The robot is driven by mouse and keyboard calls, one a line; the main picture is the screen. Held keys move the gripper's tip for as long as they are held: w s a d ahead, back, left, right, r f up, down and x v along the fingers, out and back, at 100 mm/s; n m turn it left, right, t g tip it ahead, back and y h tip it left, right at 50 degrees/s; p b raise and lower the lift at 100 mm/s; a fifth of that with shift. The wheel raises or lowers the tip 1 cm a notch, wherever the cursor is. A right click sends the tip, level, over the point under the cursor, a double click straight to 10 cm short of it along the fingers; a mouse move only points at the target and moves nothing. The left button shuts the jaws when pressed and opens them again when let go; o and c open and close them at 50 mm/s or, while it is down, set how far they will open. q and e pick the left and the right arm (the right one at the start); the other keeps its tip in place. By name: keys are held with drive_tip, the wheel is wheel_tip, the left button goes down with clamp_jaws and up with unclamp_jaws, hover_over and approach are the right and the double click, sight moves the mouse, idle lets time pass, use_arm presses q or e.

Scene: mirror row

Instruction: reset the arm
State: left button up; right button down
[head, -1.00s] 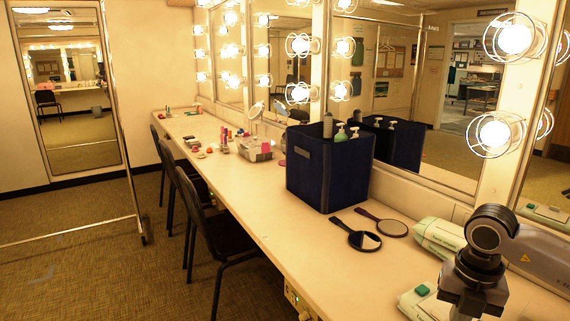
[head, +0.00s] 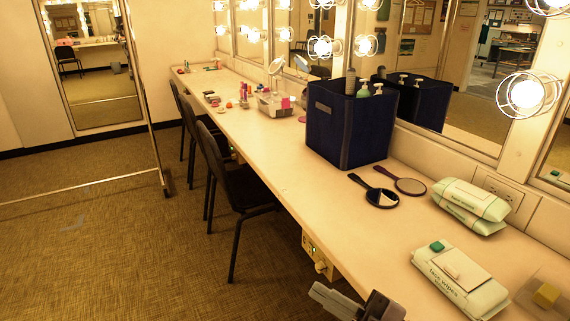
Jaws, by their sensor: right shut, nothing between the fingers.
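My right gripper (head: 322,293) shows at the bottom edge, right of centre, in front of the counter's near edge. Its light grey fingers point left and are shut with nothing between them. Part of its dark body (head: 380,308) is cut off by the picture's lower edge, and the rest of the right arm is out of view. My left gripper is not in view.
A black chair (head: 235,185) stands left of the counter.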

drive_tip(key=s+d+f+m+t+h, duration=0.1)
drive_tip(key=d+f+m+t+h, duration=0.1)
drive_tip(key=d+f+m+h, duration=0.4)
drive_tip(key=s+d+f+m+t+h, duration=0.1)
drive_tip(key=d+f+m+t+h, duration=0.2)
drive_tip(key=f+m+h, duration=0.45)
drive_tip(key=s+d+f+m+g+h, duration=0.2)
drive_tip(key=s+d+f+m+g, duration=0.2)
drive_tip(key=s+f, duration=0.5)
wheel_tip(320, 180, down, 2)
drive_tip(key=shift+s+d+f+g, duration=0.1)
drive_tip(key=shift+s+d+g, duration=0.2)
drive_tip(key=shift+g, duration=0.2)
drive_tip(key=shift+m+h, duration=0.25)
